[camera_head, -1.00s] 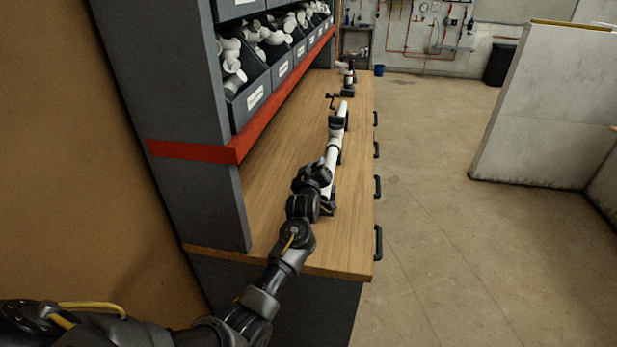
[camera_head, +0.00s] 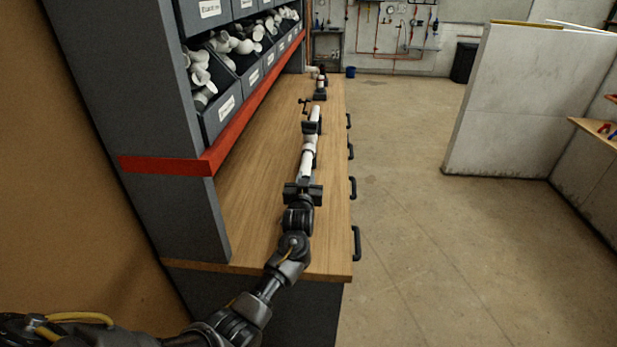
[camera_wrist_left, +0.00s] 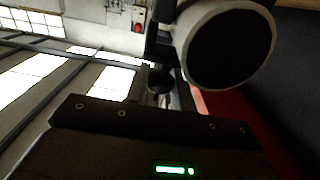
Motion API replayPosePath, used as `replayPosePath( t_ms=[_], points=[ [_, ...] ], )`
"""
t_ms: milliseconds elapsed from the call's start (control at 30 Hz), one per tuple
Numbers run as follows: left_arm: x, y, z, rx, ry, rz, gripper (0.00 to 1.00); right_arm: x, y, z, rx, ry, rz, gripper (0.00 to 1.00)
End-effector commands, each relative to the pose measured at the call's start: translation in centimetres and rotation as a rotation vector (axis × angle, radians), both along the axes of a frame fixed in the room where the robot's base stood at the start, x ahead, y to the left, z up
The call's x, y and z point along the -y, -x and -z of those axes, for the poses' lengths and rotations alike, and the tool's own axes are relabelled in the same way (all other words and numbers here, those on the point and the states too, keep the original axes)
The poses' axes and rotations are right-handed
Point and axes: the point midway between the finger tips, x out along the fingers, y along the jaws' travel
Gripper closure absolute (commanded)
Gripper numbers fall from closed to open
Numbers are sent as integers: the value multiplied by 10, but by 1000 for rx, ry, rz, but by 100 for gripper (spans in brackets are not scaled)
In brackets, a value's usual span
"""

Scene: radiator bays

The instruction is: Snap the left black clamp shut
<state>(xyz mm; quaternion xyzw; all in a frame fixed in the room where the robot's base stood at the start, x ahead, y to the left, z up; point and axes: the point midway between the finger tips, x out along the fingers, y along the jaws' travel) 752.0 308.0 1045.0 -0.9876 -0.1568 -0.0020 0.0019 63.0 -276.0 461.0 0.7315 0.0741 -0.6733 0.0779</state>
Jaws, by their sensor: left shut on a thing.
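A white pipe (camera_head: 307,160) lies lengthwise along the wooden bench, and its open round end (camera_wrist_left: 232,45) fills the upper right of the left wrist view. A black clamp (camera_head: 311,128) grips the pipe's farther part, with its dark handle (camera_head: 305,103) sticking up. My left gripper (camera_head: 303,190) is at the pipe's near end, crosswise to it, shut on the near black clamp, which it mostly hides. Dark clamp parts with a round knob (camera_wrist_left: 160,80) show beside the pipe end in the wrist view. My right gripper is not in view.
A grey shelf unit with a red beam (camera_head: 215,160) and bins of white fittings (camera_head: 205,80) borders the bench (camera_head: 255,205) on the left. Drawer handles (camera_head: 355,243) line its right edge. A black-and-white fixture (camera_head: 320,86) stands at the far end. The floor at right is clear.

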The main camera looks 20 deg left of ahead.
Motion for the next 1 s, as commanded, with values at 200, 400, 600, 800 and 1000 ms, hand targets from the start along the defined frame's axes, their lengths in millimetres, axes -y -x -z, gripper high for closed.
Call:
replayPosePath(
  t_ms=[200, 400, 600, 800, 1000],
  points=[
    [-3, 2, 4, -11, -13, -6, 100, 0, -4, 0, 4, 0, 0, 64],
    [-2, 2, 6, -13, -12, -4, 100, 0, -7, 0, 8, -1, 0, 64],
    [-1, 1, 6, -14, -11, -2, 59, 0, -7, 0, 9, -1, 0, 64],
    [0, 1, 5, -11, -11, -1, 56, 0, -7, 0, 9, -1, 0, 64],
    [2, 6, 5, -11, -10, 0, 56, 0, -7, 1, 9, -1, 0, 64]
  ],
)
